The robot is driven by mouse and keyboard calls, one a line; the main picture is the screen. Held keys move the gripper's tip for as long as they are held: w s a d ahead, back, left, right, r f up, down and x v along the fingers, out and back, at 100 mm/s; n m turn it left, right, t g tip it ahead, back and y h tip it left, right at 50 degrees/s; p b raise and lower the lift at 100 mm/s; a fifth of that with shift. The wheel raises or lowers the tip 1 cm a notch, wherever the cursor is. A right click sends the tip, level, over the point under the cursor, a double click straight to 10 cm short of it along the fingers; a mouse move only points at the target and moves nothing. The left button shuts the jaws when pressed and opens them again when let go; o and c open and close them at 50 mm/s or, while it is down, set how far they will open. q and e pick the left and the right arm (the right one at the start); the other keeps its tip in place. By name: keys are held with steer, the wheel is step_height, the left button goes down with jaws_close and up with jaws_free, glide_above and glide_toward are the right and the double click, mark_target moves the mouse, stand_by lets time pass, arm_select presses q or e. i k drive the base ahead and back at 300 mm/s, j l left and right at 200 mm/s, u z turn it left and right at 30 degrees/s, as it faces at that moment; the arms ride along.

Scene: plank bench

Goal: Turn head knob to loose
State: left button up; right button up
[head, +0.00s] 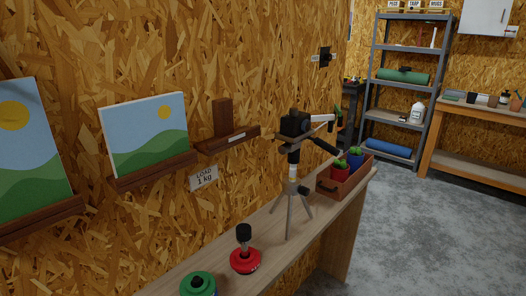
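A small tripod (292,190) stands upright on the plank bench (225,250), its legs spread. A black camera (295,124) sits on top of its head. A dark handle (325,147) sticks out from the head to the right and down. A small dark knob (303,190) shows on the tripod's lower column. The head knob itself is too small to make out, and its setting cannot be read. Neither of my grippers is in view.
A red round base with a black-topped post (245,260) and a green round piece (198,284) stand nearer on the bench. A brown box (340,182) with potted plants stands behind the tripod. Wall ledges with pictures (145,132) line the left. Shelving (408,75) stands beyond grey floor.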

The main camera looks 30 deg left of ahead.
mark_target(284, 149)
steer(key=i+u, duration=0.1)
steer(key=u, duration=0.3)
steer(key=i+l+u, duration=0.1)
steer(key=u, duration=0.3)
steer(key=i+l+u, duration=0.1)
steer(key=u, duration=0.3)
steer(key=l+u, duration=0.4)
steer(key=i+j, duration=0.05)
steer(key=j, duration=0.05)
